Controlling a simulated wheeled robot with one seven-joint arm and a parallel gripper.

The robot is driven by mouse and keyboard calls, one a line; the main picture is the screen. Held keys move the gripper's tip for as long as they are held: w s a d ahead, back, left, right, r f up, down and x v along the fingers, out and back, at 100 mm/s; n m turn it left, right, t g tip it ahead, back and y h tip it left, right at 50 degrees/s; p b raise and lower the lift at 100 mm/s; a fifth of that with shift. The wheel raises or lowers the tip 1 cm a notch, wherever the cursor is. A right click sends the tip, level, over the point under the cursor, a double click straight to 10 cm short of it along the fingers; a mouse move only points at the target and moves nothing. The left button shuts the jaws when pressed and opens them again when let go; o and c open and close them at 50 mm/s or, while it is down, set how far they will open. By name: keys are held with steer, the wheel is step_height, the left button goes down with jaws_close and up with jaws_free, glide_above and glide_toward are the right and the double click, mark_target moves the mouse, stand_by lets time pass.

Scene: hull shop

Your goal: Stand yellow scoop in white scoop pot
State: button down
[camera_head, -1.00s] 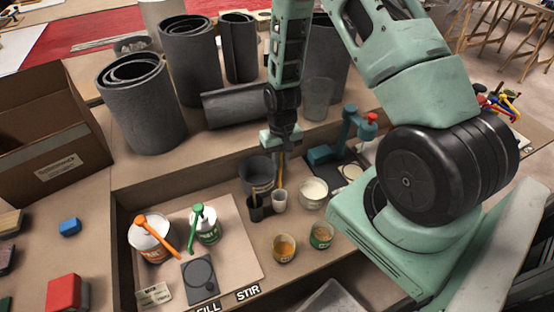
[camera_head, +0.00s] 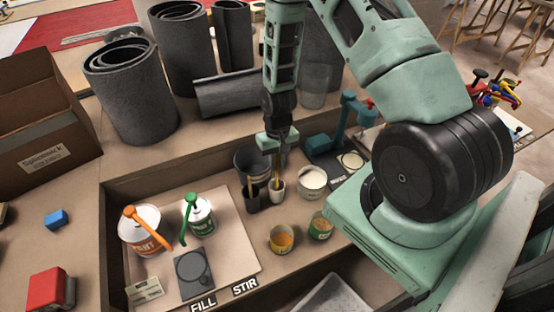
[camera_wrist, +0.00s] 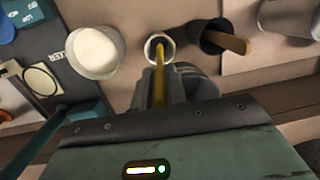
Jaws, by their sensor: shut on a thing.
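My gripper (camera_head: 277,146) is shut on the upper part of the yellow scoop (camera_head: 277,172). The scoop hangs near upright from the fingers, above the small white scoop pot (camera_head: 277,191). In the wrist view, the yellow scoop (camera_wrist: 159,72) runs from between my fingers (camera_wrist: 162,95) to the mouth of the white pot (camera_wrist: 158,41). Its lower end appears to be inside the rim; the pot hides the tip, so I cannot tell whether it touches the bottom.
A dark pot (camera_head: 251,200) holding a wooden stick stands close beside the white pot. A grey bucket (camera_head: 243,160) is behind, a white-filled tub (camera_head: 312,182) right, and two small cups (camera_head: 281,240) in front. Cans with orange and green handles (camera_head: 203,221) stand left.

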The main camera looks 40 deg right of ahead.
steer(key=shift+f+b, duration=1.25)
steer(key=shift+f, duration=0.9)
steer(key=c, duration=0.5)
jaws_free()
steer(key=shift+r, duration=0.15)
steer(key=shift+r+p, duration=3.95)
steer(key=shift+r, duration=0.95)
